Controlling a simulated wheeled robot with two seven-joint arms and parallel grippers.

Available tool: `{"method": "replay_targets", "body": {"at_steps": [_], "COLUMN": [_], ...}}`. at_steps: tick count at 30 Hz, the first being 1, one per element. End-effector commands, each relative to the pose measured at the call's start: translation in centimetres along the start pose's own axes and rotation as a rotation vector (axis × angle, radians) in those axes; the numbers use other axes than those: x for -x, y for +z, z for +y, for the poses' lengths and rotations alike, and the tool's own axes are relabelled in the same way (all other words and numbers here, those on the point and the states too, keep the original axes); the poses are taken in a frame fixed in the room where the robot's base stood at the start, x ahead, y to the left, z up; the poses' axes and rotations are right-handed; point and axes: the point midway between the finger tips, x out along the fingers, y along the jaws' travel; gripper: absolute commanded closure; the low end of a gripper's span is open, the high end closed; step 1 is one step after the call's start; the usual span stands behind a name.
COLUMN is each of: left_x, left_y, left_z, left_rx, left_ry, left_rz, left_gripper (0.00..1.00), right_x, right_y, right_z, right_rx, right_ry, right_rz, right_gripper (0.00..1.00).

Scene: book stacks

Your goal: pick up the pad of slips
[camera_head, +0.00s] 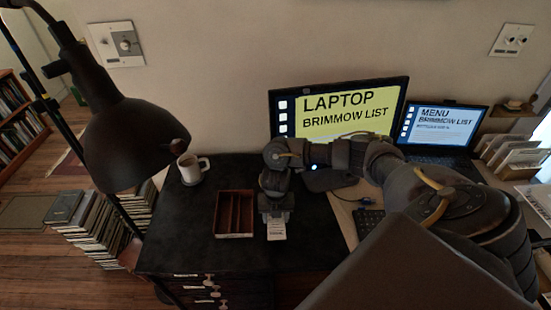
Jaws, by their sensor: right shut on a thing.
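The pad of slips (276,230) is a small white block with faint print, on the black desk top in the middle of the view. My right gripper (275,214) points down over it and is shut on it. The gripper hides the pad's far part. I cannot tell whether the pad touches the desk or is just above it. My left gripper is not in view.
A wooden divided tray (219,232) lies just left of the pad. A white mug (191,168) stands at the back left. A black lamp (132,137) hangs at the left. A monitor (342,112) and a laptop (441,132) stand at the back right.

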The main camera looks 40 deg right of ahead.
Motion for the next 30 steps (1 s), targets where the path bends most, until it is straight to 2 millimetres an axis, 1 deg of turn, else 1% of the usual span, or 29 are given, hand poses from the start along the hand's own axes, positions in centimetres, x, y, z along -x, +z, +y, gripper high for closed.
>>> {"method": "replay_targets", "body": {"at_steps": [1, 5, 8, 15, 18, 21, 24, 27, 30], "left_x": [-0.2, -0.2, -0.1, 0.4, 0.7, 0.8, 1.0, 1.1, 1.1], "left_y": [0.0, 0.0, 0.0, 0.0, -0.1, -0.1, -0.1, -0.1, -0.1], "left_z": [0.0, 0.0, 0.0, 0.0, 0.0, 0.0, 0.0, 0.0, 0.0], "left_rx": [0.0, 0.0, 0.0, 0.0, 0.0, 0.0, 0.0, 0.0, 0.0], "left_ry": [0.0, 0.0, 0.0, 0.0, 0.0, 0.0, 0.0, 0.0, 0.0], "left_rz": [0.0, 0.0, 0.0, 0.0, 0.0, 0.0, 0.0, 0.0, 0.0], "left_gripper": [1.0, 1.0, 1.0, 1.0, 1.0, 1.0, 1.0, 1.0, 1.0], "right_x": [-0.3, -0.1, 0.0, 0.1, 0.1, 0.1, 0.0, 0.0, -0.1], "right_y": [-1.1, -3.4, -5.6, -11.7, -13.8, -15.5, -16.7, -17.4, -17.7], "right_z": [0.0, 0.0, 0.0, 0.1, 0.0, 0.0, 0.0, 0.0, -0.1], "right_rx": [0.008, 0.01, 0.011, 0.012, 0.011, 0.009, 0.007, 0.005, 0.003], "right_ry": [-0.001, 0.0, 0.001, 0.001, 0.001, 0.0, 0.0, -0.001, -0.001], "right_rz": [0.005, 0.004, 0.004, 0.005, 0.005, 0.005, 0.004, 0.004, 0.003], "right_gripper": [0.68, 0.68, 0.68, 0.68, 0.68, 0.68, 0.68, 0.68, 0.68]}}
